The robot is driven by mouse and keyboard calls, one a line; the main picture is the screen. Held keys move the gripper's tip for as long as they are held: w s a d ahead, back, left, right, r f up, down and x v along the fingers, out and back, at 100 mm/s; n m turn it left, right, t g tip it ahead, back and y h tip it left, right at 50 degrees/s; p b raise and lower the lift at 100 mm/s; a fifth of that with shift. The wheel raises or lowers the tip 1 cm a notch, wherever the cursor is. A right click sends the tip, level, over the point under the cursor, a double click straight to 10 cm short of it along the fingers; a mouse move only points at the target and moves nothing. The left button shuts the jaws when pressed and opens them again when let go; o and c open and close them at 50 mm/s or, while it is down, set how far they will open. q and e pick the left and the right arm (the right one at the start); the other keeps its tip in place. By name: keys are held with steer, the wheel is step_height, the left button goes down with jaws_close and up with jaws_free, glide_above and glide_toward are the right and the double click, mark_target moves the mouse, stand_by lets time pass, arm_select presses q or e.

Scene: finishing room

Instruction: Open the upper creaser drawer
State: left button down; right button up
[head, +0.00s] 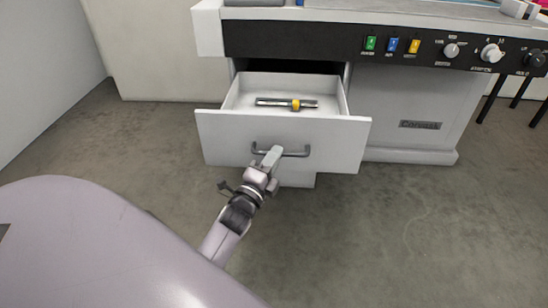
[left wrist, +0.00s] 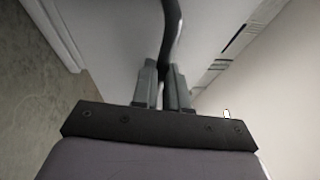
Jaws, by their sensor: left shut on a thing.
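The upper creaser drawer (head: 225,138) is pulled out from the white creaser cabinet (head: 400,110), and its inside shows from above. A dark bar handle (head: 296,153) runs across its front. My left gripper (head: 272,157) is shut on the handle near its middle. In the left wrist view the two fingers (left wrist: 162,88) close around the dark handle (left wrist: 172,30). My right gripper is in neither view.
A grey tool with a yellow band (head: 295,104) lies in the drawer. A black control panel (head: 420,47) with coloured switches and knobs is above. Part of a lower front (head: 300,180) shows beneath the drawer.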

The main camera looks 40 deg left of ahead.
arm_select(q)
steer(key=shift+s+d, duration=0.2)
steer(key=shift+s, duration=0.15)
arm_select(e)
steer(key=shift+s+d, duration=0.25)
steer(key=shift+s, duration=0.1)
arm_select(q)
steer(key=c, duration=1.1)
jaws_free()
steer(key=shift+c, duration=0.2)
steer(key=shift+s+f, duration=0.1)
steer(key=shift+s, duration=0.1)
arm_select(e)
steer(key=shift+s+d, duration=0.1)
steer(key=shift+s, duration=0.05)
